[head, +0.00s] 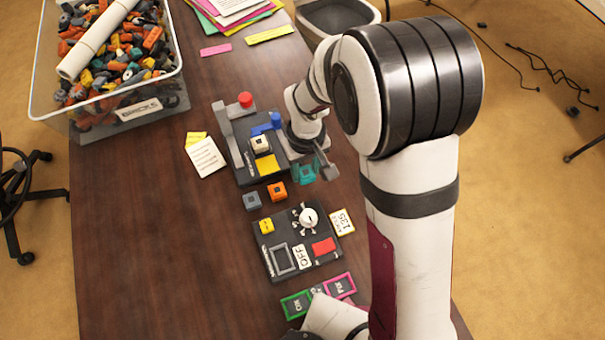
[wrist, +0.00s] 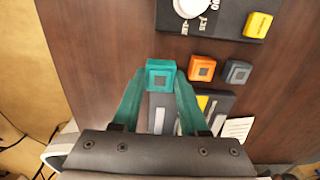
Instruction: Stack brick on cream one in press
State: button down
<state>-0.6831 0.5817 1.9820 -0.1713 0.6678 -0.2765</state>
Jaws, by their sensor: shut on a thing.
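My gripper (wrist: 160,80) has its two teal fingers shut on a teal brick (wrist: 160,68), one finger on each side of it. In the head view the teal brick (head: 305,175) is partly hidden by my gripper, beside the front right of the press; I cannot tell its height above the table. The press (head: 226,140) is dark grey with a grey upright, a red knob (head: 245,99) and a blue part (head: 267,126). A cream brick (head: 260,143) sits in it, behind a yellow patch (head: 266,165). The cream brick does not show in the wrist view.
An orange brick (head: 277,191) and a grey brick (head: 253,201) lie just in front of the press. A dark control box (head: 268,246) with a white dial and a yellow brick (head: 266,226) stands nearer. A tub of bricks (head: 110,110) is at back left. The table's left side is clear.

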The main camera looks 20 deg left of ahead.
jog(key=w+d+r, duration=0.2)
jog(key=d+r, duration=0.4)
jog(key=d, duration=0.4)
send_over(259, 142)
jog(key=shift+f, duration=1.5)
jog(key=shift+f, duration=0.35)
jog(key=shift+f, duration=0.55)
jog(key=shift+f, duration=0.35)
jog(key=shift+f, duration=0.15)
